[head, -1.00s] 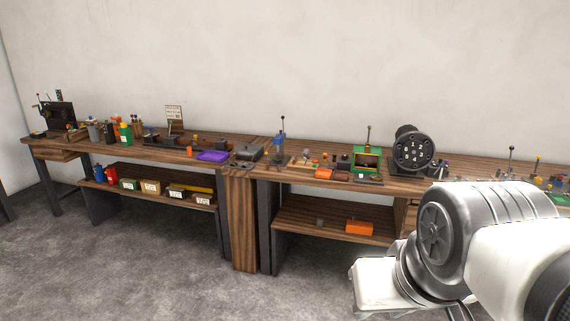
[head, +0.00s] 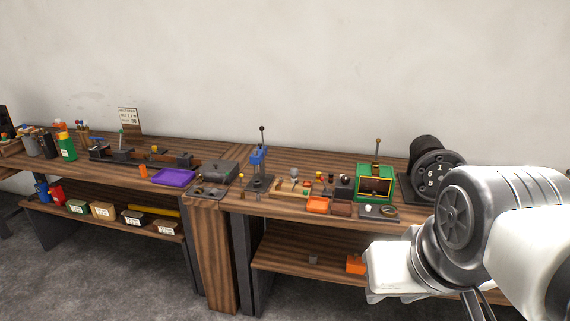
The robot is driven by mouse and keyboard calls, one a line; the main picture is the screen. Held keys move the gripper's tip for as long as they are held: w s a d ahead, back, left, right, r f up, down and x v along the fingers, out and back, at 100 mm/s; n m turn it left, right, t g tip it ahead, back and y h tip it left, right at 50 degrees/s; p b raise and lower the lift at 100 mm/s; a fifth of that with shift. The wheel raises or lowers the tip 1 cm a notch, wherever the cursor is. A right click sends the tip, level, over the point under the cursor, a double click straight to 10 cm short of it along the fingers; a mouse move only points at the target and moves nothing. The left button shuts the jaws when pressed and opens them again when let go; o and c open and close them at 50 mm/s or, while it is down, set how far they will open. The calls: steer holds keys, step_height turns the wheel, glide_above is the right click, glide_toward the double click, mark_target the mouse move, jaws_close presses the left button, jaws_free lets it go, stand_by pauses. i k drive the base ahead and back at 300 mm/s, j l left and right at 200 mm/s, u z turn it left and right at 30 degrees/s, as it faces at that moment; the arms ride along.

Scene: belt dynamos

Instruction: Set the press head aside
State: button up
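A small press with a blue head (head: 258,157) and a dark upright lever with a ball knob stands on the bench, left of centre. I cannot tell whether this blue part is the press head the task names. My gripper (head: 395,272) shows only partly, as a white body at the lower right, in front of the bench. Its fingers cannot be made out, so I cannot see whether it is open or holds anything. It is well apart from the press.
The wooden bench (head: 330,227) runs along the wall. A purple tray (head: 174,177), a green box (head: 375,182), an orange tray (head: 318,205) and a black numbered drum (head: 437,165) stand on it. Bins and an orange box (head: 356,264) sit on lower shelves. The floor in front is clear.

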mark_target(254, 159)
steer(key=i+u, duration=0.25)
steer(key=i, duration=0.2)
steer(key=i+l+u, duration=0.25)
steer(key=i, duration=0.2)
steer(key=i+l+u, duration=0.25)
steer(key=i, duration=0.15)
steer(key=i+l+u, duration=0.4)
steer(key=k, duration=0.45)
steer(key=j, duration=0.15)
steer(key=i, duration=0.05)
